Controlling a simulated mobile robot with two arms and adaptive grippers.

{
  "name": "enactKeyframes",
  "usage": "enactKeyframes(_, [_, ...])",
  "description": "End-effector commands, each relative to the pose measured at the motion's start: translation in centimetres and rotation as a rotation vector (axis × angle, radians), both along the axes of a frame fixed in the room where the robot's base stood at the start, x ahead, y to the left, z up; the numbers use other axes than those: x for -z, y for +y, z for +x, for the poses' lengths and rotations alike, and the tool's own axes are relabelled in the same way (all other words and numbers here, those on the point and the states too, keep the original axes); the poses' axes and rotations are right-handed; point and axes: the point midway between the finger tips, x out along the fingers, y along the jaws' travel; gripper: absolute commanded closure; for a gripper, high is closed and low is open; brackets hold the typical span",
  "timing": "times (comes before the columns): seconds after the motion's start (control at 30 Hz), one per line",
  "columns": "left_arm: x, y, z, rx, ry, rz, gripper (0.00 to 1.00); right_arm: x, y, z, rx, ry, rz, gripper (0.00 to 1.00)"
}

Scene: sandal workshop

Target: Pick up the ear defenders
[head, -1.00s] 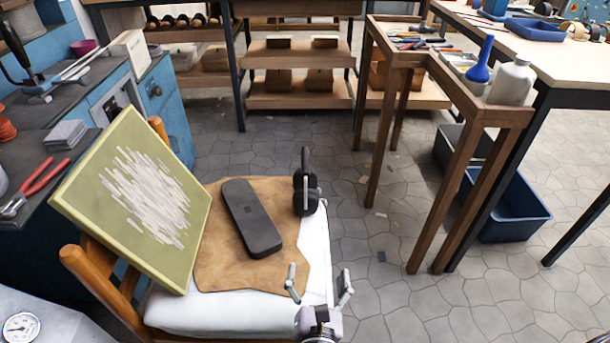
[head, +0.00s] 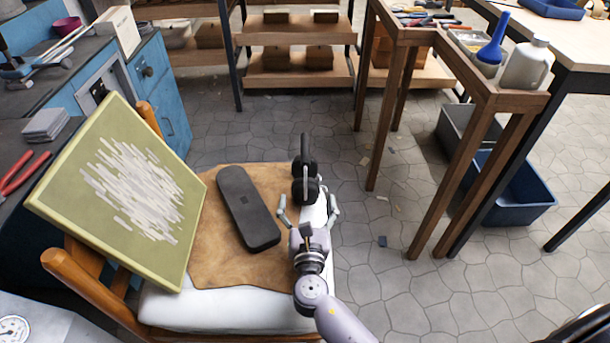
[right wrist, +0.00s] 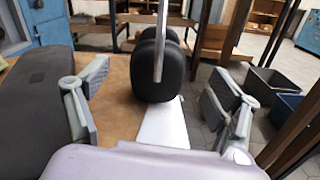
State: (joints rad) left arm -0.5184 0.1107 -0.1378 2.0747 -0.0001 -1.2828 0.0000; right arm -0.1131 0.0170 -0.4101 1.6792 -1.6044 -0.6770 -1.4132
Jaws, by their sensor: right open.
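The black ear defenders (head: 305,175) stand on the far right part of the chair seat, at the edge of the brown leather piece. In the right wrist view the ear defenders (right wrist: 158,68) show a black cup and a grey band, straight ahead between the fingers. My right gripper (head: 307,207) is open just in front of them, its fingers spread to either side. The right gripper (right wrist: 160,108) is empty in the wrist view, and I cannot tell that it touches them. My left gripper is not in view.
A dark grey case (head: 247,207) lies on the leather (head: 215,262) left of the ear defenders. A green panel (head: 125,195) leans against the chair back.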

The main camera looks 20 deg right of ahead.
Motion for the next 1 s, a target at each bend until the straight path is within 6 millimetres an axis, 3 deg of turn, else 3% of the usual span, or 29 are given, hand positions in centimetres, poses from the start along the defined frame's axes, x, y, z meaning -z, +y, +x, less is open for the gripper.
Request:
enactKeyframes(0.23, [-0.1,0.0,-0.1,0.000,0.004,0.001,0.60,0.2,-0.5,1.8,0.001,0.000,0.000,0.16])
enactKeyframes(0.33, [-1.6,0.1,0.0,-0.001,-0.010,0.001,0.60,0.3,-0.9,3.3,0.001,-0.001,0.000,0.16])
enactKeyframes(0.53, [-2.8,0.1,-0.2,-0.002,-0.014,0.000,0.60,0.4,-1.6,5.6,0.000,0.000,0.000,0.16])
enactKeyframes(0.8, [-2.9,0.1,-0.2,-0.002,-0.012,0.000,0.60,0.4,-1.7,5.9,0.000,0.001,0.000,0.16])
enactKeyframes(1.0, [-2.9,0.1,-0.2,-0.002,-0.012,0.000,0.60,0.4,-1.6,5.9,0.000,0.001,0.000,0.29])
